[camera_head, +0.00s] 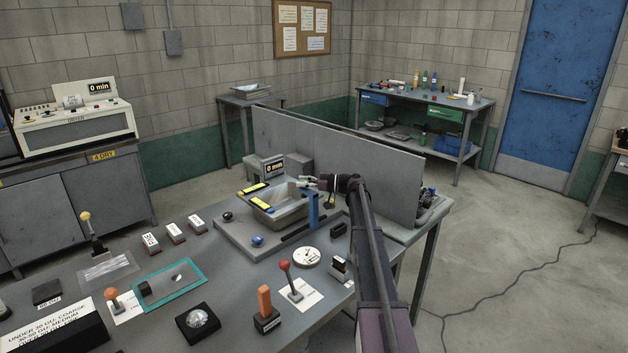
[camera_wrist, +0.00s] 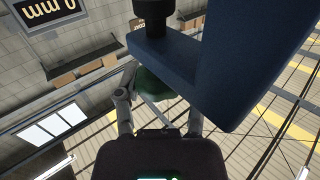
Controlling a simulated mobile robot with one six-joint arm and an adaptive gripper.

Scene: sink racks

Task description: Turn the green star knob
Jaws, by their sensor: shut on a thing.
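The green star knob (camera_wrist: 153,84) shows in the wrist view as a dark green rounded shape, partly hidden by a blue bracket (camera_wrist: 215,70). My gripper (camera_wrist: 160,103) has one finger on each side of the knob and is shut on it. In the head view my gripper (camera_head: 311,181) reaches in level at the top of the blue upright (camera_head: 313,209), beside a grey tray (camera_head: 279,220). The knob itself cannot be made out clearly there.
A grey panel (camera_head: 340,160) stands behind the fixture. A red ball lever (camera_head: 287,272), a white dial (camera_head: 307,257) and an orange handle (camera_head: 265,302) stand on the table in front.

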